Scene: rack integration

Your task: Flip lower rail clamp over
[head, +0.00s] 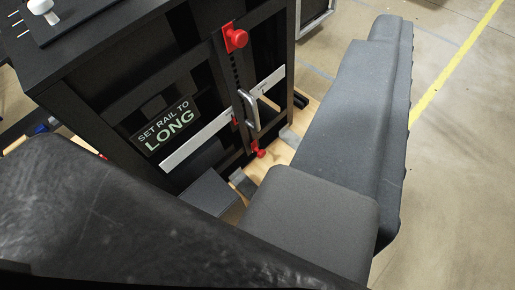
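The lower red rail clamp (258,151) is at the foot of the black vertical rail on the rack's front, near the wooden base. A larger upper red clamp (235,39) is at the rail's top. A silver handle (249,110) is between them, in front of a pale horizontal bar. My gripper (267,160) is partly hidden behind my grey arm parts. Its two grey fingertips appear apart, one on each side of the view toward the lower clamp. Nothing shows between them in a grip. I cannot tell the distance to the clamp.
The black rack (120,80) has a sign (166,124) reading "SET RAIL TO LONG". A white knob (40,6) stands on its top. A wooden base (278,150) lies below. Open concrete floor with a yellow line (455,68) is at the right.

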